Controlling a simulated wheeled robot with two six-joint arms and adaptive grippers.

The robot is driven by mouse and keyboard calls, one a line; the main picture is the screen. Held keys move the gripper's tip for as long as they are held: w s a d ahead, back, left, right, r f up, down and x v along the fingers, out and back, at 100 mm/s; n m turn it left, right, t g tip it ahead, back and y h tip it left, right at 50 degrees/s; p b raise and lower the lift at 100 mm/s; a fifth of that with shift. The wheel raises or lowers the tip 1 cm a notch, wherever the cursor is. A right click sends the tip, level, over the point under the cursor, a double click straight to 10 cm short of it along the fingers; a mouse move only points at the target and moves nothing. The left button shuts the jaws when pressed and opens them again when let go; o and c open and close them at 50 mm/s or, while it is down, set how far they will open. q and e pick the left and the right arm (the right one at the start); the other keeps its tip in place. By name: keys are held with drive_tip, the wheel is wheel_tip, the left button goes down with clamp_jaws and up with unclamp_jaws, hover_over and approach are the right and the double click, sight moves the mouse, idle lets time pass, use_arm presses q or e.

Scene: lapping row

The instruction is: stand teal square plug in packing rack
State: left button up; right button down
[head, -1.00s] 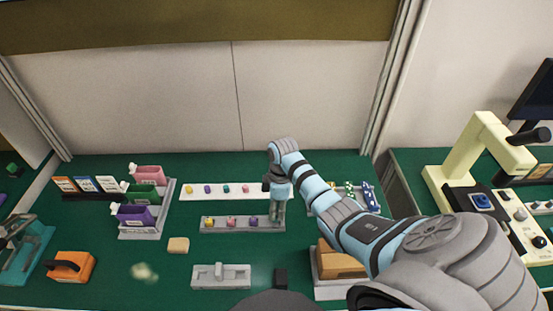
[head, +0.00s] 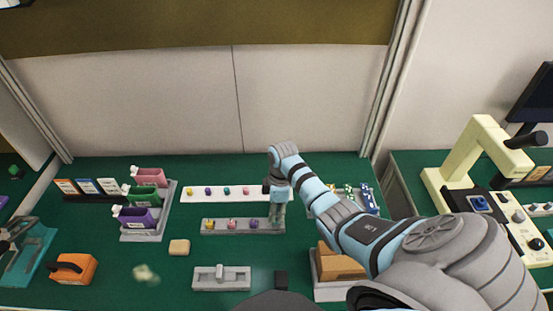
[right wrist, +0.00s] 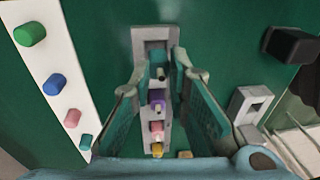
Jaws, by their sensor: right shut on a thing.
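The packing rack (head: 242,231) is a long grey bar on the green bench, and its far end also shows in the right wrist view (right wrist: 152,36). Yellow (head: 208,224), pink (head: 231,223) and purple (head: 253,222) plugs stand in it. My right gripper (head: 277,222) points down over the rack's right end. In the right wrist view my right gripper (right wrist: 161,62) is shut on the teal square plug (right wrist: 158,70), beyond the purple plug in the row. I cannot tell whether the plug's foot is seated. In the head view my gripper hides the plug. My left gripper is out of view.
A white strip (head: 262,193) with several coloured plugs lies just behind the rack. Coloured bins (head: 137,217) stand to the left. A grey fixture (head: 221,282) and a tan block (head: 179,247) lie in front. A wooden block (head: 338,264) sits under my right forearm.

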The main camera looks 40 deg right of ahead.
idle(0.3)
drive_tip(key=shift+p, duration=0.4)
drive_tip(key=shift+f+b, duration=0.9)
drive_tip(key=shift+f, duration=0.3)
drive_tip(key=c, duration=1.5)
unclamp_jaws()
drive_tip(key=shift+o, duration=0.2)
wheel_tip(320, 180, up, 12)
drive_tip(key=d, duration=0.1)
drive_tip(key=shift+w+d, duration=0.25)
